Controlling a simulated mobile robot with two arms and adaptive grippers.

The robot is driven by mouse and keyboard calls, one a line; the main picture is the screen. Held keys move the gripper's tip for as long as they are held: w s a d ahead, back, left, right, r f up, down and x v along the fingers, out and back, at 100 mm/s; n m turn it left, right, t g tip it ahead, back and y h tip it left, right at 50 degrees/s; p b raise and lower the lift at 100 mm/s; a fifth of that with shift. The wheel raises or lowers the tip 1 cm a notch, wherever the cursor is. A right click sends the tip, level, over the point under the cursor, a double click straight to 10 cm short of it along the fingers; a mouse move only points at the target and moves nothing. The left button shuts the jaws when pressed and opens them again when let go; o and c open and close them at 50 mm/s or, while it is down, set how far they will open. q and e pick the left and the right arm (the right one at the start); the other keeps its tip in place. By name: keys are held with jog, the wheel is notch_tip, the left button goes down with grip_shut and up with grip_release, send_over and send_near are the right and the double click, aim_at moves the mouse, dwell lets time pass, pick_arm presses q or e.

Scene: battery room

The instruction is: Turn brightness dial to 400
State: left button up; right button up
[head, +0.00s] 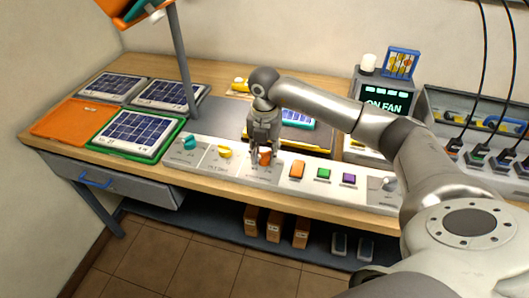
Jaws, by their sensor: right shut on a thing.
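A long white control panel (213,166) runs along the front of the wooden bench. It carries a teal dial (190,142), a yellow dial (224,152) and an orange dial (265,158). My right gripper (264,160) points down over the orange dial and is shut on it, with the fingers hiding part of it. The panel lettering is too small to read, so I cannot tell which dial is for brightness or its value. My left gripper is not in view.
Right of the orange dial are orange (297,169), green (323,174) and purple (349,179) buttons and a grey knob (389,184). A lamp post (182,65) stands behind the panel. Solar panels lie at the left. A dark display (386,101) stands at the right, partly behind my arm.

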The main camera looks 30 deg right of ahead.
aim_at(264, 152)
jog(key=m, duration=0.4)
jog(key=shift+r+m, duration=0.1)
jog(key=shift+m, duration=0.2)
jog(key=shift+m+p, duration=0.65)
jog(key=shift+m, duration=1.65)
jog(key=o, duration=1.1)
jog(key=shift+c, duration=0.2)
notch_tip(264, 152, up, 12)
